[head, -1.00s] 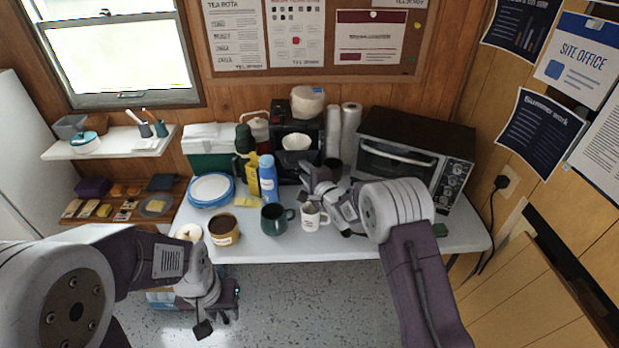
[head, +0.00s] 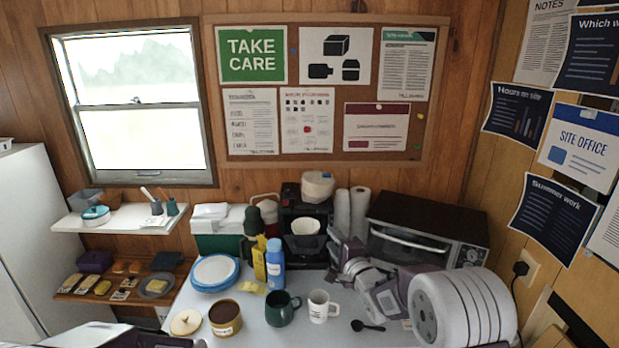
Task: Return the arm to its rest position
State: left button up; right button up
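My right arm comes in from the lower right and bends back over the white table (head: 285,340). Its gripper (head: 336,256) is in front of the coffee machine and paper rolls, above and behind the white mug (head: 320,307). I see nothing held in it, but its fingers are small and partly hidden by the wrist, so I cannot tell their opening. Of my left arm only a piece shows at the bottom left edge; its gripper is out of the picture.
A green mug (head: 281,309), a brown pot (head: 225,318) and a black spoon (head: 368,326) are near the table's front. A blue bottle (head: 275,264), stacked plates (head: 214,272), a coffee machine (head: 305,243) and a toaster oven (head: 425,232) stand behind.

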jog(key=s+d+f+n+g+h, duration=0.25)
jog(key=s+d, duration=0.25)
jog(key=s, duration=0.3)
jog(key=s+d+f+n+g+h, duration=0.25)
jog(key=s+d+f, duration=0.2)
jog(key=s, duration=0.25)
jog(key=s+f+n+g, duration=0.4)
jog(key=s+f+n, duration=0.1)
jog(key=s, duration=0.5)
jog(key=s+d+f+n+g, duration=0.1)
jog(key=s+f+n+g, duration=0.3)
jog(key=s, duration=0.6)
jog(key=shift+s+f+n+g, duration=0.4)
jog(key=shift+f+g, duration=0.05)
jog(key=shift+g, duration=0.35)
jog(key=shift+d, duration=0.1)
